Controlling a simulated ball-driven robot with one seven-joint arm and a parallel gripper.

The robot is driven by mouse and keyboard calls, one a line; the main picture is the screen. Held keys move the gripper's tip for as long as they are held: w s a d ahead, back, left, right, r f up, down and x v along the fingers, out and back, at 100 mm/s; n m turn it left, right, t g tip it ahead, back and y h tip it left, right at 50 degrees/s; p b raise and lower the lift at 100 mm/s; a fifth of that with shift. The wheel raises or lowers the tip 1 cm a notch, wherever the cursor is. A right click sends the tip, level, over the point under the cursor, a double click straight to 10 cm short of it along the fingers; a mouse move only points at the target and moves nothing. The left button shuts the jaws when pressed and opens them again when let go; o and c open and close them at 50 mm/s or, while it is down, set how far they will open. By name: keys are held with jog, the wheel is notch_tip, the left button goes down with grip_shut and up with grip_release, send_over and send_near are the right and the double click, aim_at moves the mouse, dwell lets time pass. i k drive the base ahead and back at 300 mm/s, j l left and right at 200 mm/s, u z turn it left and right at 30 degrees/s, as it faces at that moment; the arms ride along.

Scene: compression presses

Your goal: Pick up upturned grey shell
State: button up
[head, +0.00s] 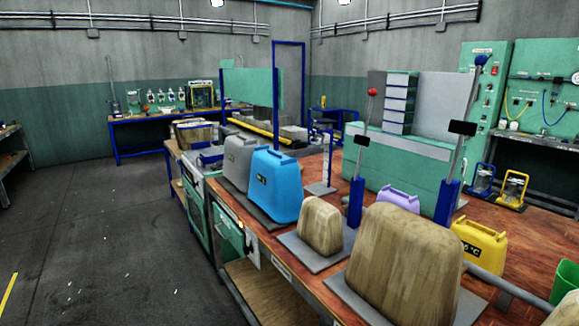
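A grey shell (239,160), shaped like a jerrycan with a handle-like top, stands on the workbench left of centre. It is just behind and left of a blue shell (275,185) with a dark label, which hides part of its right side. I cannot tell from here whether the grey shell is upturned. No other grey shell is clearly visible. My gripper is not in view.
Two tan forms (320,226) (408,262) stand on grey plates nearer on the wooden bench (493,228). Levers with red (372,92) and blue knobs (481,60) rise behind them. A purple can (399,197) and yellow can (478,243) stand right. The floor (110,235) at left is clear.

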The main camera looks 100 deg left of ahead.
aim_at(239, 150)
jog(key=u, duration=3)
